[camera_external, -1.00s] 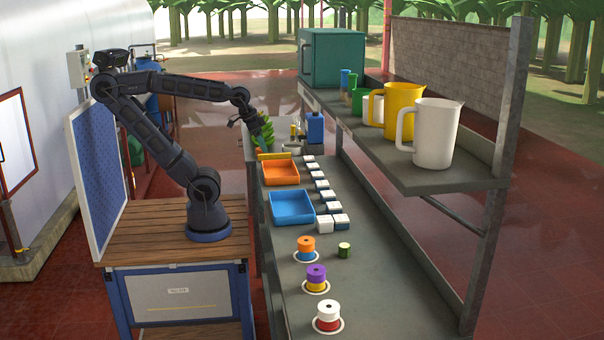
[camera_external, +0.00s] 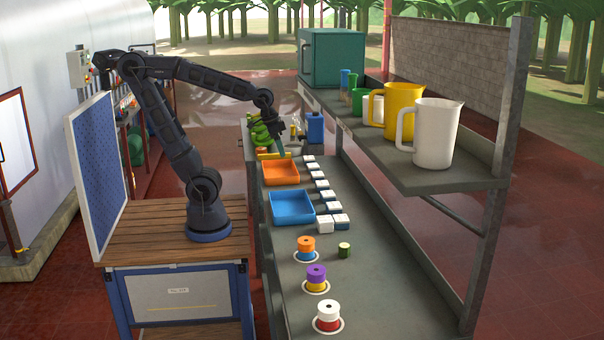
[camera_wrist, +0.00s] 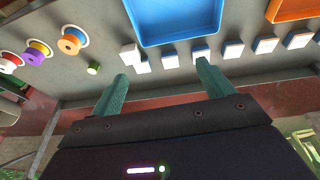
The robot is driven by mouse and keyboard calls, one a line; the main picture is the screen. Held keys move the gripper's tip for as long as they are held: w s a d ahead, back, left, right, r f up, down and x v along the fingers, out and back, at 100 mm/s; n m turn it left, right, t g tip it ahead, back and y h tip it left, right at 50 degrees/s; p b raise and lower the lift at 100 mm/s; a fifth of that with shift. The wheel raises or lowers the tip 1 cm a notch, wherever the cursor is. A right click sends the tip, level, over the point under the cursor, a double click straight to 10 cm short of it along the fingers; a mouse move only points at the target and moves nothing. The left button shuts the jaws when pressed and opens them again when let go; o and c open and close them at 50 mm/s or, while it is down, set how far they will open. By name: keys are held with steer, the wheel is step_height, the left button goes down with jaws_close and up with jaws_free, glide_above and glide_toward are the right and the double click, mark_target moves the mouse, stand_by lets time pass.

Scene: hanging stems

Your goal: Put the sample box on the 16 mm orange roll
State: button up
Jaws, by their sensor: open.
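The orange roll (camera_external: 306,242) sits on top of a blue one over a white ring on the bench, and it also shows at the left of the wrist view (camera_wrist: 69,45). Several small white-and-blue boxes stand in a row beside the trays; one (camera_external: 324,224) is at the near end, and the row crosses the wrist view (camera_wrist: 201,53). I cannot tell which is the sample box. My gripper (camera_external: 280,148) is above the far part of the bench. In the wrist view my gripper (camera_wrist: 160,85) is open with nothing between its fingers. The boxes lie beyond the fingertips.
An orange tray (camera_external: 265,181) and a blue tray (camera_external: 272,213) lie left of the boxes. Purple-yellow (camera_external: 316,274) and white-red (camera_external: 328,311) roll stacks stand nearer, with a small green cylinder (camera_external: 344,250) beside. A shelf with jugs (camera_external: 437,134) overhangs the right side.

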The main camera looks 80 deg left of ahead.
steer(key=w+d+f+g, duration=0.2)
steer(key=w+d+f, duration=0.4)
steer(key=w, duration=0.3)
steer(key=g, duration=0.1)
glide_toward(325, 219)
steer(key=shift+w+a+y, duration=0.25)
steer(key=shift+w+y, duration=0.05)
steer(key=shift+w, duration=0.1)
step_height(325, 219, down, 5)
steer(key=shift+r, duration=0.1)
steer(key=f, duration=0.4)
steer(key=shift+s+d+f, duration=0.15)
steer(key=shift+s+d, duration=0.05)
steer(key=shift+d, duration=0.15)
steer(key=shift+f, duration=0.6)
steer(key=c, duration=1.2)
